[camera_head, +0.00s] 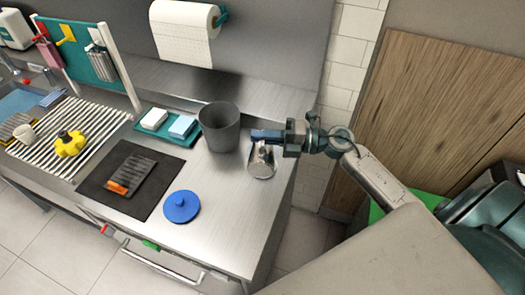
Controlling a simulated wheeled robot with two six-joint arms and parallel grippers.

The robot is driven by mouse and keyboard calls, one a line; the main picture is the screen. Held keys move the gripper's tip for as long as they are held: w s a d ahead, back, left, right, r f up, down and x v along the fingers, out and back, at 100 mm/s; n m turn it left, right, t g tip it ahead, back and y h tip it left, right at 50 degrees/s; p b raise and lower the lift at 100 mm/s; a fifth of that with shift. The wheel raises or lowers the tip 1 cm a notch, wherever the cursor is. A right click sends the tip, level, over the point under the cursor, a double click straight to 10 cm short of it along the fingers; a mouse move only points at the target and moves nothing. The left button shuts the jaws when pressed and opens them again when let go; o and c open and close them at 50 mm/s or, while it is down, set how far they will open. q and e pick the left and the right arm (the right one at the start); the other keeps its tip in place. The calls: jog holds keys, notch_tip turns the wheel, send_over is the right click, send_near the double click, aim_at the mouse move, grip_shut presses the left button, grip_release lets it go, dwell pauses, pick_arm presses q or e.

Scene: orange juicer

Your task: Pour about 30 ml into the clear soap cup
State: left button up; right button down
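My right gripper (264,136) reaches in from the right over the steel counter. Its blue fingers are at the top of a shiny metal vessel (262,163), which looks like a small jug, near the counter's right end. The fingers overlap the vessel's upper part, and I cannot tell whether they grip it. I cannot make out a clear soap cup for certain. A small pale cup (25,133) stands at the far left by the striped mat, too small to tell whether it is clear. No liquid shows. My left gripper is not in view.
A dark grey bin (220,128) stands left of my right gripper. A blue lid (181,207) lies near the front edge. A dark mat (107,187) holds a brush-like tool. A yellow object (69,144) sits on the striped mat (98,119). A teal tray (195,139) holds two sponges.

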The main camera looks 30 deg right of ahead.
aim_at(261, 151)
jog(key=s+n+b, duration=0.1)
jog(key=b, duration=0.1)
jog(key=s+a+f+n+b, duration=0.1)
jog(key=n+b, duration=0.1)
jog(key=b, duration=0.1)
jog(key=shift+a, duration=0.15)
jog(key=shift+s+a+n+b, duration=0.2)
jog(key=shift+n+b, duration=0.15)
jog(key=shift+n, duration=0.25)
jog(key=shift+r, duration=0.25)
jog(key=shift+s+a+f+n+g+b, duration=0.1)
jog(key=shift+s+f+n+g+b, duration=0.05)
jog(key=shift+f+n+g+b, duration=0.2)
pick_arm(q)
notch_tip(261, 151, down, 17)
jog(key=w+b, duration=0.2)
jog(key=b, duration=0.9)
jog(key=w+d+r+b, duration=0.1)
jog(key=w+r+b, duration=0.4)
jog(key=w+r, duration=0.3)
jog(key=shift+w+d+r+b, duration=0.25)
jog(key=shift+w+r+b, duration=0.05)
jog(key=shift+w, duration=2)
pick_arm(e)
jog(key=s+a+f+n, duration=0.4)
jog(key=s+n, duration=0.1)
jog(key=n, duration=0.8)
jog(key=shift+s+f, duration=0.25)
jog(key=shift+s, duration=0.15)
